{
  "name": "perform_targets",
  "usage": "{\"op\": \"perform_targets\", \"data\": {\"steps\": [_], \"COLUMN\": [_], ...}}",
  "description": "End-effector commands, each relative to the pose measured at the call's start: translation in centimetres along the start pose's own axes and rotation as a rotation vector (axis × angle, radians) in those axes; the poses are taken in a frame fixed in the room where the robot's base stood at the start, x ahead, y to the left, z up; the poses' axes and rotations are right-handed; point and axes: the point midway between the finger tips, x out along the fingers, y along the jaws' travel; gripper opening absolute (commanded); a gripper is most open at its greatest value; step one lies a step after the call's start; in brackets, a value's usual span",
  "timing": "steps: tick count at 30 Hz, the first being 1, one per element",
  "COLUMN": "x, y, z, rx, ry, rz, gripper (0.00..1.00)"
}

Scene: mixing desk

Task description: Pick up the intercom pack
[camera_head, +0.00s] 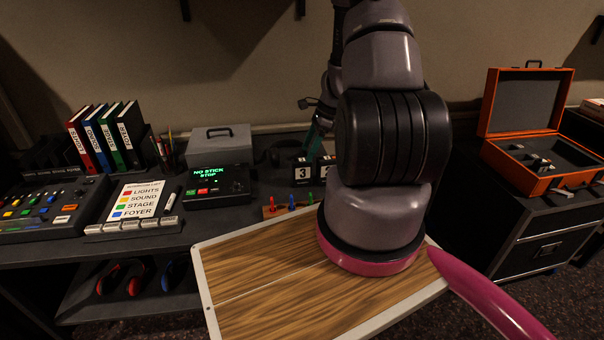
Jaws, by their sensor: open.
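I cannot make out the intercom pack for certain; my arm hides part of the desk. A printed intercom list (141,199) with coloured squares for lights, sound, stage and foyer stands on the desk at the left. My gripper (317,137) is small and dark in the picture, beyond my arm over the back of the desk. It is partly hidden behind my arm. It is open, and I see nothing held in it.
A mixing console (48,208), binders (105,135), a grey case (219,144) and a black player with a green screen (216,184) crowd the desk's left. Red, blue and green pegs (291,202) stand in front. An open orange case (540,165) sits at right. Headphones (122,278) lie below.

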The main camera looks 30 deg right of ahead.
Motion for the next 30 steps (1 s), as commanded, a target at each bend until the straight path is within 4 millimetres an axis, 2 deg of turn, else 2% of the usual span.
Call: {"op": "perform_targets", "data": {"steps": [10, 19, 20, 21, 25, 26, 30], "x": [4.6, 5.1, 5.1, 5.1, 5.1, 5.0, 5.0], "y": [0.2, 0.1, 0.1, 0.1, 0.1, 0.1, 0.1], "z": [0.4, 0.5, 0.5, 0.5, 0.5, 0.5, 0.5], "rx": [0.003, 0.000, 0.000, 0.000, 0.000, 0.000, 0.000], "ry": [-0.002, 0.000, 0.000, 0.000, 0.000, 0.000, 0.000], "rz": [0.002, -0.001, -0.001, 0.000, 0.000, 0.000, -0.001], "gripper": [0.78, 0.78, 0.70, 0.55, 0.05, 0.00, 0.00]}}
